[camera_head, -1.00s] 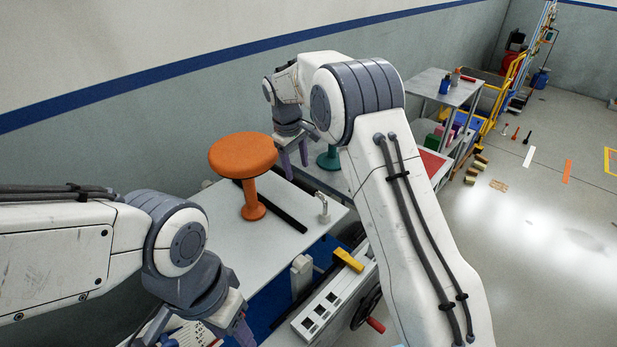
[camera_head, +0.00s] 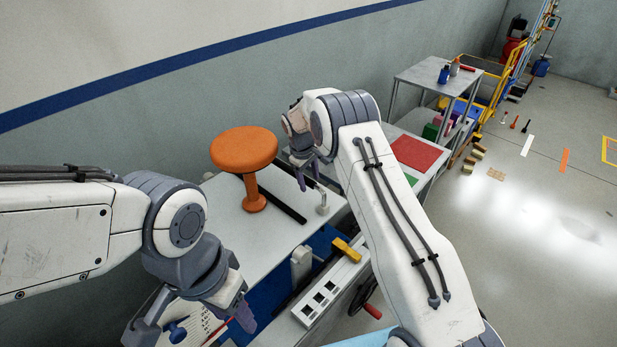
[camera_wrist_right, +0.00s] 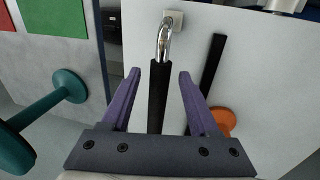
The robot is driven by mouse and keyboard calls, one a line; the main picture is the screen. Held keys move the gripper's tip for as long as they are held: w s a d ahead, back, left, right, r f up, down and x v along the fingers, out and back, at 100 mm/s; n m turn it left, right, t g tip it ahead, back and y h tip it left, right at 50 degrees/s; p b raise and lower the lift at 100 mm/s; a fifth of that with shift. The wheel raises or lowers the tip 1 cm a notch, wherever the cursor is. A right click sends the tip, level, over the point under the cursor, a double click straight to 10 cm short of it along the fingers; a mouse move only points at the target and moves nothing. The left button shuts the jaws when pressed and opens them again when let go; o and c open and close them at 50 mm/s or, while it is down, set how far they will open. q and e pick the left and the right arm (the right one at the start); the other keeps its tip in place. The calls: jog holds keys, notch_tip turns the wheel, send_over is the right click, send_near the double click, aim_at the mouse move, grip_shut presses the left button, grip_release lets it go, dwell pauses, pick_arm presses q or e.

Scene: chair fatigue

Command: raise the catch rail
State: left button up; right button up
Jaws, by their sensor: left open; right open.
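Which part is the catch rail is not certain. A long black bar (camera_head: 284,200) lies on the grey table behind the orange stool (camera_head: 244,150); it also shows in the right wrist view (camera_wrist_right: 212,72). A chrome crook (camera_head: 322,203) stands near the table's right corner. In the right wrist view the chrome crook (camera_wrist_right: 164,38) carries a black grip (camera_wrist_right: 157,97), which appears between my right gripper's fingers (camera_wrist_right: 158,88). My right gripper (camera_head: 308,176) is open beside the crook, with no visible contact. My left gripper (camera_head: 236,312) is open at the lower left, low near the blue bed.
A white slotted panel (camera_head: 325,290) with a yellow block (camera_head: 346,249) and a red-handled wheel stands in front of the table. A teal stool (camera_wrist_right: 65,85) and red panel (camera_head: 415,152) are to the right. Open floor lies further right.

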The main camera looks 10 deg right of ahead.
grip_shut()
dwell(1.4)
